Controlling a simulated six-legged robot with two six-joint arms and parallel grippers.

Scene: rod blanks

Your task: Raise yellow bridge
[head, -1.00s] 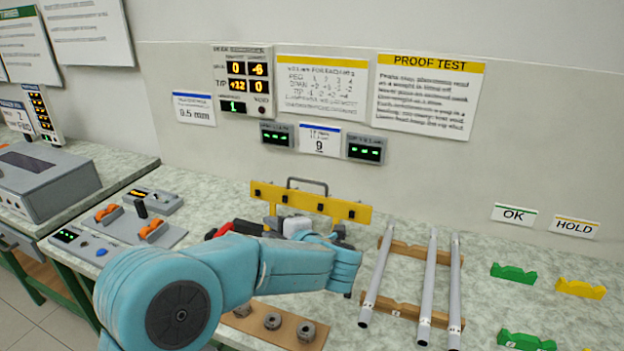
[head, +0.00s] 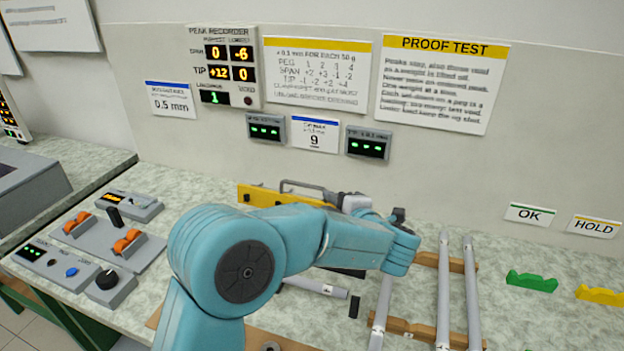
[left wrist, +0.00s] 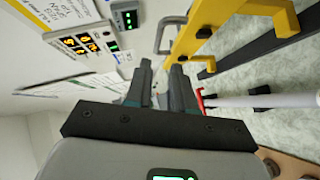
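The yellow bridge (head: 258,195) stands near the wall in the head view, partly hidden by my left arm. It carries dark pegs and a grey loop handle (head: 300,184) on top. It also shows in the left wrist view (left wrist: 205,28), with its handle (left wrist: 160,36). My left gripper (head: 330,196) is beside the handle in the head view. In the left wrist view its two dark fingers (left wrist: 161,66) are apart with nothing between them, and the handle lies just beyond the tips. Whether they touch it cannot be told. My right gripper is out of view.
Several grey rods (head: 443,290) lie on a wooden rack (head: 412,329) to the right. A light rod (head: 318,287) lies partly behind my arm. A switch panel (head: 95,243) is at left. Green (head: 532,281) and yellow (head: 602,294) rests are at right. Wall displays stand behind.

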